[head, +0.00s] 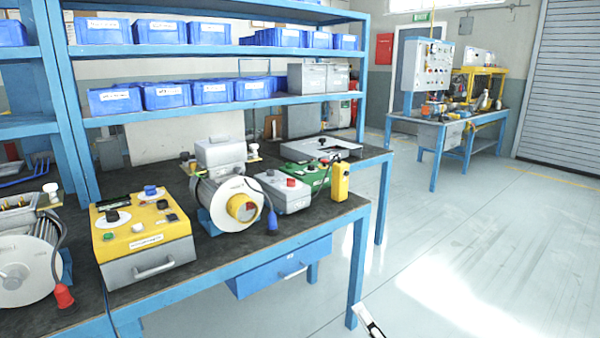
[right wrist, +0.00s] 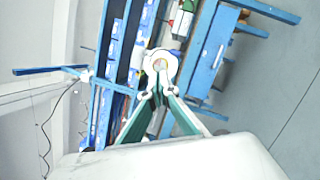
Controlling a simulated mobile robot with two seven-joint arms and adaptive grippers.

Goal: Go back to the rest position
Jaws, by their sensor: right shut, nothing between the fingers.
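My right gripper (head: 370,321) shows only as a small piece at the bottom edge of the head view, over the floor to the right of the bench. In the right wrist view its green-lined fingers (right wrist: 160,92) come together at the tips, shut with nothing between them. The fingertips are apart from the bench and appear in front of a white round blower in that view. My left gripper is not in view.
The blue bench (head: 240,262) carries a yellow control box (head: 148,245), blowers (head: 235,200), a grey box (head: 283,190) and a yellow pendant (head: 340,182). Shelves with blue bins (head: 165,95) stand behind. The floor (head: 450,230) right of the bench is clear up to another bench (head: 440,128).

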